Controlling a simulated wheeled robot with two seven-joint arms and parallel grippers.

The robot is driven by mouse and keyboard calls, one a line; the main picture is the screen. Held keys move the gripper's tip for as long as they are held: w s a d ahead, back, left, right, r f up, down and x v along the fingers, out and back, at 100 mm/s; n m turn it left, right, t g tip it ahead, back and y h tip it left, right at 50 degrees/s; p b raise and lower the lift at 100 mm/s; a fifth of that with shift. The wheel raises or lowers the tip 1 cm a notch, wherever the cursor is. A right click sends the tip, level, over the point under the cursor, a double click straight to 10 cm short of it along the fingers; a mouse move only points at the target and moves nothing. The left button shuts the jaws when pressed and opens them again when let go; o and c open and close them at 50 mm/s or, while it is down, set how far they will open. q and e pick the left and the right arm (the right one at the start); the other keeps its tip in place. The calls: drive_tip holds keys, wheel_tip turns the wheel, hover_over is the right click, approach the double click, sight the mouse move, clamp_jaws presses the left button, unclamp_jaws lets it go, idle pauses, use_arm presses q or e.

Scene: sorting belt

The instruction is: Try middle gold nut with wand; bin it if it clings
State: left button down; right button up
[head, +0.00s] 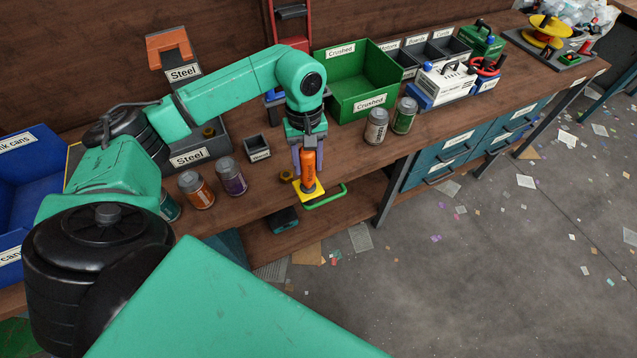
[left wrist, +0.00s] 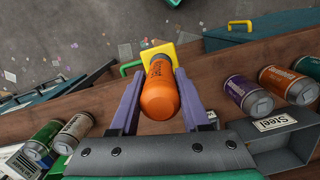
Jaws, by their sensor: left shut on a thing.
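My left gripper (head: 309,172) is shut on the orange wand (head: 309,160), which stands upright with its grey lower end over a yellow pad (head: 308,195) at the bench's front edge. The wand (left wrist: 160,95) also shows between the purple fingers (left wrist: 158,85) in the left wrist view, with the yellow pad (left wrist: 172,50) beyond it. I cannot tell whether the wand touches the pad or has a nut under it. A gold nut (head: 287,175) lies just left of the pad. Another gold nut (head: 208,132) sits in the grey Steel bin (head: 215,150). My right gripper is not in view.
Orange (head: 196,190) and purple (head: 231,177) cans stand left of the wand; grey (head: 376,127) and green (head: 404,115) cans stand right. A small grey box (head: 257,148) and the green Crushed bin (head: 366,103) are behind. A green loop handle (head: 327,198) sticks out in front.

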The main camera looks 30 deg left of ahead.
use_arm(q)
drive_tip(key=w+a+r+n+t, duration=0.2)
drive_tip(key=w+a+r+n, duration=0.2)
drive_tip(key=a+r+n, duration=0.75)
wheel_tip(320, 180, down, 9)
drive_tip(key=d+n+b, duration=0.1)
drive_tip(key=n+b, duration=0.1)
drive_tip(key=b, duration=0.3)
drive_tip(key=shift+w+d+f+n+h, duration=0.15)
drive_tip(key=shift+d+n+h, duration=0.05)
drive_tip(key=shift+n+h, duration=0.15)
drive_tip(key=shift+f+b, duration=0.4)
drive_tip(key=shift+f, duration=0.15)
drive_tip(key=shift+r, duration=0.1)
